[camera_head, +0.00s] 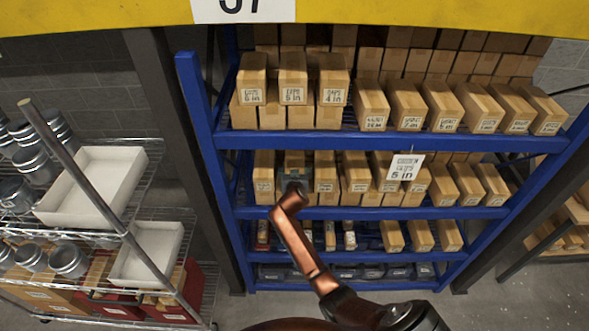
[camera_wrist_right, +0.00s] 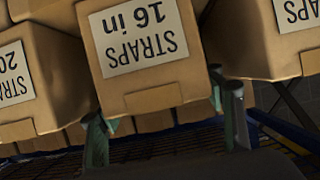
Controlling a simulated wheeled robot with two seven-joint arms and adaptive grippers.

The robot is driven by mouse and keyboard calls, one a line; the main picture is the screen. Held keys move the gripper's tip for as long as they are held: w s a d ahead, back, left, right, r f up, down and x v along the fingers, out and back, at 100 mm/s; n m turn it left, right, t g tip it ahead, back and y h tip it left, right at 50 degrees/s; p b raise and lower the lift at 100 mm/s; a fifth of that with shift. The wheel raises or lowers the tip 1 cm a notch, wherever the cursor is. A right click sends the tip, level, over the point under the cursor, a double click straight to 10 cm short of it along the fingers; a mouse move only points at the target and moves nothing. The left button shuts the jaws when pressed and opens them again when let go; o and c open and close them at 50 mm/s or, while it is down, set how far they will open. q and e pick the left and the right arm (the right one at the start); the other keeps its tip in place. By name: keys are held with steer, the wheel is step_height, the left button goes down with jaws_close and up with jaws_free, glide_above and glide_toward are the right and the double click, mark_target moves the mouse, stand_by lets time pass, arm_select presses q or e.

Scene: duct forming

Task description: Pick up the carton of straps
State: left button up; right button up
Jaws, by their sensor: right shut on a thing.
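The carton of straps (camera_wrist_right: 140,50) is a brown cardboard box with a white label reading "STRAPS 16 in", upside down in the right wrist view. My right gripper (camera_head: 294,180) reaches the middle shelf in the head view. In the wrist view its fingers (camera_wrist_right: 168,112) stand on either side of this carton's near end, shut on it. In the head view the gripper covers most of the carton (camera_head: 294,158), which sits among other cartons. My left gripper is not in view.
Neighbouring strap cartons (camera_wrist_right: 30,75) (camera_wrist_right: 265,40) stand close on both sides. The blue rack (camera_head: 365,213) holds several rows of cartons. A wire cart (camera_head: 120,235) with white trays and metal duct pieces stands left. A hanging sign (camera_head: 405,167) reads "5 in".

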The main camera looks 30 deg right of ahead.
steer(key=c, duration=0.6)
steer(key=shift+r, duration=0.15)
steer(key=shift+c, duration=0.6)
steer(key=shift+w, duration=0.1)
